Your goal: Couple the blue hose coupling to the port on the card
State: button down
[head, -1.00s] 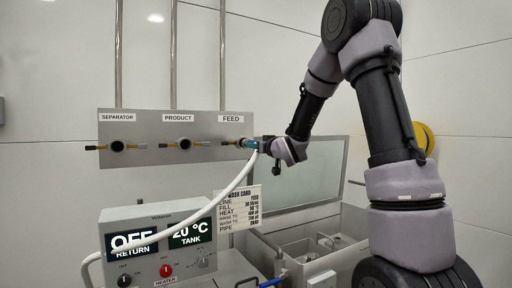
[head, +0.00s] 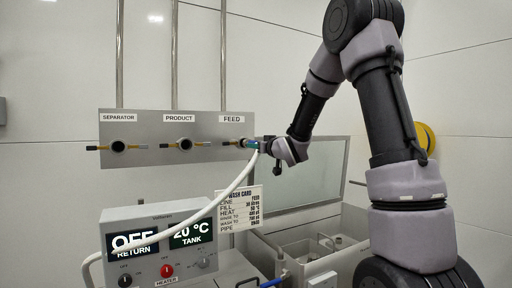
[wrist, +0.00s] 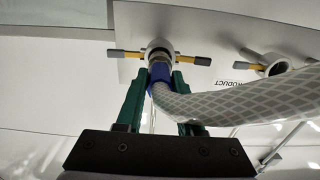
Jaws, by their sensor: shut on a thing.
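My gripper (head: 262,144) is shut on the blue hose coupling (head: 250,143) in front of the panel. In the wrist view the blue coupling (wrist: 160,76) sits between the green fingers of my gripper (wrist: 160,88). Its end is lined up with the FEED port (wrist: 158,46) and meets its mouth; how deep it sits I cannot tell. The port's two yellow-and-dark levers (wrist: 192,60) stand out to the sides. The wash card (head: 238,208) hangs below the panel; its line entry is small and seems to read FEED.
The SEPARATOR port (head: 118,146) and PRODUCT port (head: 185,144) are empty, with levers spread. The white hose (head: 222,193) hangs down across the heater box (head: 160,240), which shows OFF and 20 °C. An open tank (head: 310,250) stands at lower right.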

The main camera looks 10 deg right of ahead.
jog(key=shift+x, duration=1.85)
jog(key=shift+c, duration=2.2)
grip_release()
jog(key=v, duration=1)
jog(key=shift+s, duration=0.35)
jog(key=shift+d, duration=0.15)
